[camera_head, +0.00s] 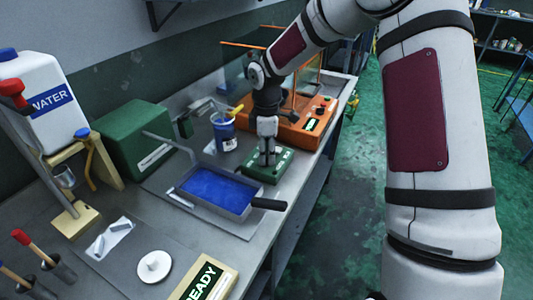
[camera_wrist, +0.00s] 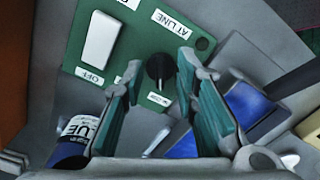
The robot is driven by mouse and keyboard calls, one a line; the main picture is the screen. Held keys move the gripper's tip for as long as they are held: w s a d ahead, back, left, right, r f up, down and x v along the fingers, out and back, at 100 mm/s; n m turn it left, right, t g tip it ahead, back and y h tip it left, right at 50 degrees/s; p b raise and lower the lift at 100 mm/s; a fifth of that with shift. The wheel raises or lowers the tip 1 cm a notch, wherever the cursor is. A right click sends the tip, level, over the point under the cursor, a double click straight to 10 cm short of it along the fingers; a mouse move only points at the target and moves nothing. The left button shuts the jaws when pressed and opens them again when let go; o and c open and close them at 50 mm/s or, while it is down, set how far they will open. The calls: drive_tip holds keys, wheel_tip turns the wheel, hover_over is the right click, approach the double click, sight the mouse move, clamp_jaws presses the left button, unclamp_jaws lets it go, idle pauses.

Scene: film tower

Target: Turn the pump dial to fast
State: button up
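The pump dial (camera_wrist: 160,67) is a small black knob on a green control panel (camera_wrist: 80,18) in the wrist view. A thin pointer runs down from it toward a small label too blurred to read. My gripper (camera_wrist: 161,72) is open, with one teal-padded finger on each side of the dial in this view. I cannot tell whether either finger touches it. In the head view my gripper (camera_head: 267,157) points down over the green panel (camera_head: 285,163) and hides the dial. A label by the left finger is partly covered, so I cannot make out "fast".
The panel also has a white switch (camera_wrist: 98,40) marked OFF below and an AT LINE label (camera_wrist: 171,23). A blue-filled tray (camera_head: 215,190) with a black handle (camera_head: 268,203) sits in front. A blue jar (camera_head: 224,132) and an orange machine (camera_head: 300,127) stand close by.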

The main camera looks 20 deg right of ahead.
drive_tip(key=shift+f, duration=0.25)
clamp_jaws()
